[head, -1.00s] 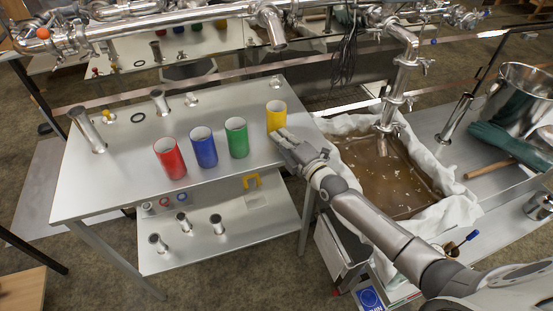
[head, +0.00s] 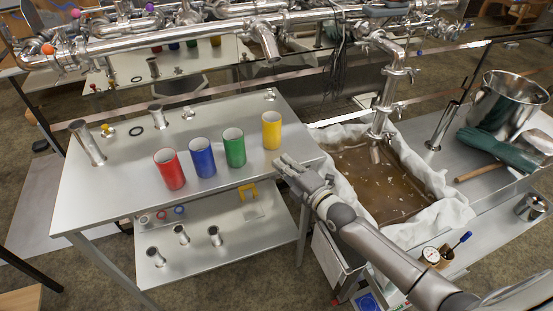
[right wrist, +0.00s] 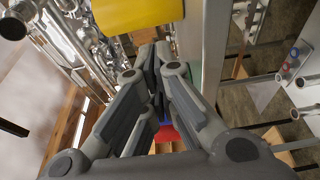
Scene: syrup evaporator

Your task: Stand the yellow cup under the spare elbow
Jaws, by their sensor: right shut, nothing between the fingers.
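The yellow cup (head: 271,132) stands upright on the steel table, at the right end of the row of cups. It also shows at the top of the right wrist view (right wrist: 138,12), cut off by the frame edge. My right gripper (head: 280,162) is shut and empty, just in front of the yellow cup and apart from it in the head view. Its fingers also show in the right wrist view (right wrist: 157,58). A short downturned pipe elbow (head: 264,42) hangs from the pipework behind the table; I cannot tell whether it is the spare one. My left gripper is not in view.
Red (head: 169,171), blue (head: 203,159) and green (head: 234,149) cups stand left of the yellow one. Another pipe (head: 382,110) drops into the cloth-lined syrup pan on the right. Short metal tubes stand at the table's left and back. The table front is clear.

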